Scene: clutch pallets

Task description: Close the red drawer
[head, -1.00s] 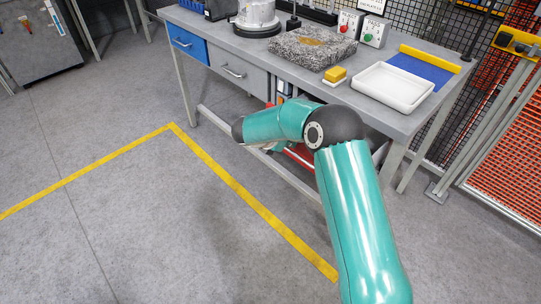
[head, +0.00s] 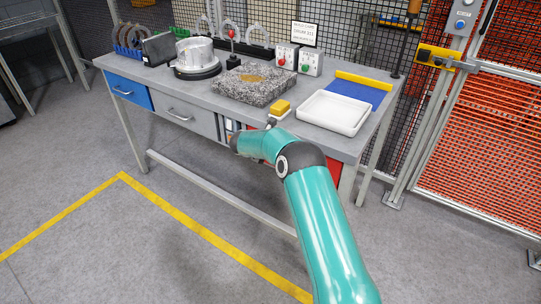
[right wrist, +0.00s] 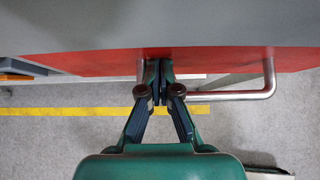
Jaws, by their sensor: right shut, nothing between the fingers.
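The red drawer (head: 334,170) shows at the right of the workbench front, partly hidden behind my right arm. In the right wrist view its red front (right wrist: 225,62) runs across the upper part, with a silver bar handle (right wrist: 270,78). My right gripper (right wrist: 160,68) is shut and empty. Its fingertips are at the red front, between the two ends of the handle; I cannot tell whether they touch. In the head view my arm hides most of this gripper. The drawer front looks close under the tabletop edge; any small gap is hidden. My left gripper is not in view.
A blue drawer (head: 129,91) and a grey drawer (head: 185,115) are to the left. A mesh fence stands at right. The floor in front is open.

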